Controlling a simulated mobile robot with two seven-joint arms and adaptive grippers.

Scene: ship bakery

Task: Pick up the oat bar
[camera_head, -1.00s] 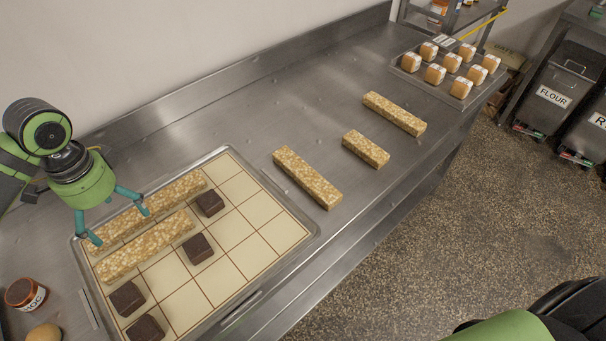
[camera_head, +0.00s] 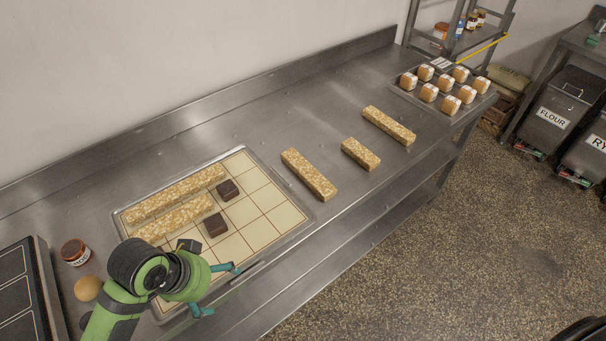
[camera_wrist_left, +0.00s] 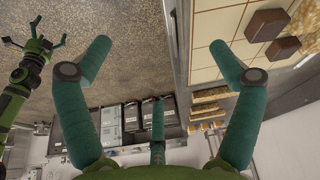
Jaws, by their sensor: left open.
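Several oat bars are in the head view. Two long ones, a rear bar (camera_head: 175,195) and a front bar (camera_head: 172,220), lie side by side on the gridded tray (camera_head: 285,215). On the bare counter lie a long bar (camera_head: 309,174), a short bar (camera_head: 360,154) and another long bar (camera_head: 388,125). My left gripper (camera_head: 214,290) is open and empty over the tray's front edge, apart from all bars. Its teal fingers also show in the left wrist view (camera_wrist_left: 160,58). My right gripper (camera_wrist_left: 35,38) appears at upper left there, fingers spread and empty.
Dark brown blocks (camera_head: 228,190) sit on the tray; my arm hides part of it. A jar (camera_head: 74,252), a round bun (camera_head: 88,288) and a dark tray (camera_head: 42,265) are at left. A tray of small loaves (camera_head: 440,110) stands far right. Counter between bars is clear.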

